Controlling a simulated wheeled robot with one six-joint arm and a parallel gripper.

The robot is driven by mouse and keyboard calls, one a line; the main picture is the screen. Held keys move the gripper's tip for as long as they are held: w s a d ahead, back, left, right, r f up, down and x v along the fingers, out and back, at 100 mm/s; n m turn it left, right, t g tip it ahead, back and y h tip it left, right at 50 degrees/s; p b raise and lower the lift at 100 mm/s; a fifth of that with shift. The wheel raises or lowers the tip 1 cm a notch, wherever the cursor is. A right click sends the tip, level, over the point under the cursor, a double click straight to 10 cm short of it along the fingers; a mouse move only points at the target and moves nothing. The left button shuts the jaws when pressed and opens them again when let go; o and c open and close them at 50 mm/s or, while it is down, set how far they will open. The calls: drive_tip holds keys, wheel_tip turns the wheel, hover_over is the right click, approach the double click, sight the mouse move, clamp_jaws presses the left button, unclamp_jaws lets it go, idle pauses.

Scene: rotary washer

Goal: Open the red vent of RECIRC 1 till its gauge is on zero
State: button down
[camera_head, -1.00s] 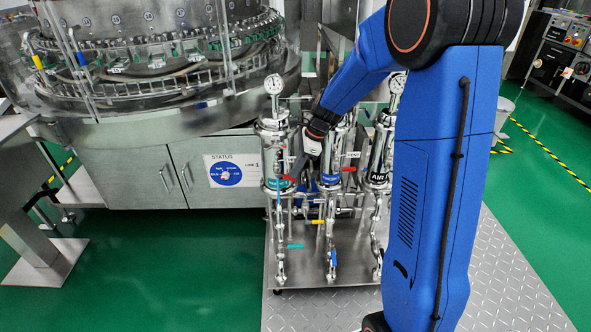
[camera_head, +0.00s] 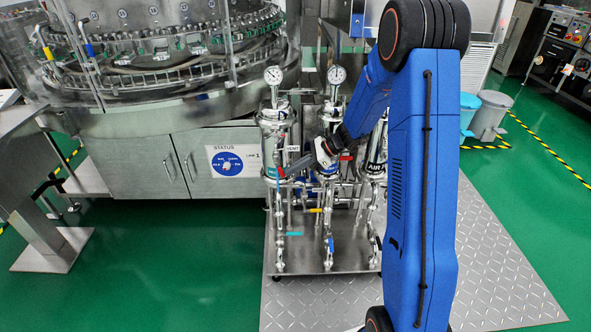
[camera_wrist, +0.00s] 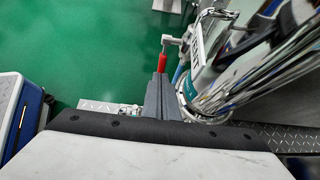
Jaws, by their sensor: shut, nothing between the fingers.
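Three upright steel housings stand on a skid. The left one (camera_head: 274,135) has a teal band and a gauge (camera_head: 274,75) on top; its needle is too small to read. A red vent lever (camera_head: 281,172) shows at its side, by a VENT tag (camera_head: 292,148). In the wrist view the red lever (camera_wrist: 162,63) hangs from a metal fitting, beside the teal-banded housing. My gripper (camera_head: 289,171) is shut and empty, its fingertips at the lever's lower end; I cannot tell whether they touch. The fingers (camera_wrist: 160,80) partly overlap it in the wrist view. RECIRC lettering is not readable.
The middle housing (camera_head: 331,125) has its own gauge (camera_head: 337,75); the right one (camera_head: 375,155) reads AIR. A teal handle (camera_head: 294,234) and a blue handle (camera_head: 330,245) sit low on the pipes. The washer cabinet (camera_head: 130,160) is behind left. Green floor is free at front left.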

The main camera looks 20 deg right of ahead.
drive_tip(key=shift+w+a+f, duration=0.2)
drive_tip(key=shift+a+f, duration=0.6)
drive_tip(key=shift+f, duration=0.25)
drive_tip(key=v, duration=1.7)
drive_tip(key=s+a+r+n+g+h, duration=0.15)
drive_tip(key=s+a+r+n, duration=0.3)
drive_tip(key=s, duration=0.45)
drive_tip(key=s+a+r+n+h, duration=0.3)
drive_tip(key=s+a+r+n, duration=0.15)
drive_tip(key=s, duration=0.45)
drive_tip(key=s+d+r+n+t+h, duration=0.1)
drive_tip(key=s+n+h, duration=0.2)
drive_tip(key=s+n, duration=0.3)
drive_tip(key=s+d+r+n+t+h, duration=0.1)
drive_tip(key=s+n, duration=0.5)
drive_tip(key=s, duration=0.8)
drive_tip(key=shift+d+r+t+h, duration=0.3)
drive_tip(key=shift+r+t+h, duration=0.4)
drive_tip(key=shift+h, duration=0.25)
